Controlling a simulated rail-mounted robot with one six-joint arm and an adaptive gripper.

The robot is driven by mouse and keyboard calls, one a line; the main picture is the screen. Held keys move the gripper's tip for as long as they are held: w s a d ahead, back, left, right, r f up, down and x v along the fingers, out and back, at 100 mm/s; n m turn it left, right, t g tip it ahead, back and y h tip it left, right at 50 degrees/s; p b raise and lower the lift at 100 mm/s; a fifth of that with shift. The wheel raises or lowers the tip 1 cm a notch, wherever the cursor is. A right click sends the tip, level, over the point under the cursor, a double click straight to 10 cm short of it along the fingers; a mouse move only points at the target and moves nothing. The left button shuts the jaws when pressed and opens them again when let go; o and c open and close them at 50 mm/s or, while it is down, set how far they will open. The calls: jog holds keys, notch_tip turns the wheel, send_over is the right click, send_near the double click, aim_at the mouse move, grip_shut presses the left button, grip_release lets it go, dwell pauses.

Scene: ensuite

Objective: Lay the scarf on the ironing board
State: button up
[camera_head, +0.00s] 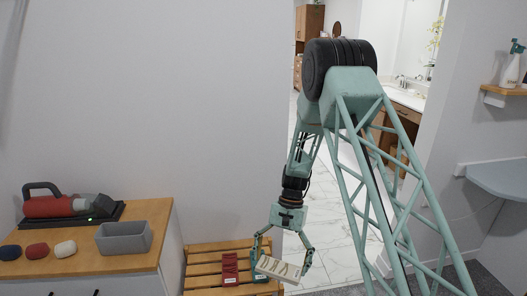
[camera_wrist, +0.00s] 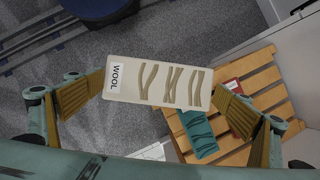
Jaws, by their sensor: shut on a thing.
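My gripper (camera_head: 281,262) is shut on a flat cream folded piece (camera_head: 277,269), which looks like a folded scarf. In the wrist view the cream piece (camera_wrist: 158,83) has brown strokes and a tag reading WOOL, and it spans between my two fingers (camera_wrist: 158,100). It is held over the slatted wooden bench, slightly tilted in the head view. A grey-blue board (camera_head: 502,180) on the right wall, cut by the picture edge, looks like the ironing board. My gripper is well to its left and apart from it.
A red folded piece (camera_head: 230,268) and a teal one (camera_wrist: 198,134) lie on the slatted bench (camera_head: 203,268). A wooden-topped cabinet (camera_head: 130,262) at left carries a grey bin (camera_head: 124,238), a red appliance (camera_head: 58,206) and small rounded objects. A shelf (camera_head: 503,91) hangs above the board.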

jog(key=d+r+n+h, duration=0.1)
jog(key=d+r+n, duration=0.1)
jog(key=d, duration=0.5)
jog(key=d+r+n, duration=0.2)
jog(key=d+r, duration=0.1)
jog(key=d, duration=0.5)
jog(key=shift+s+n+h, duration=0.2)
jog(key=shift+n+h, duration=0.1)
jog(key=shift+h, duration=0.1)
jog(key=shift+a+f, duration=0.1)
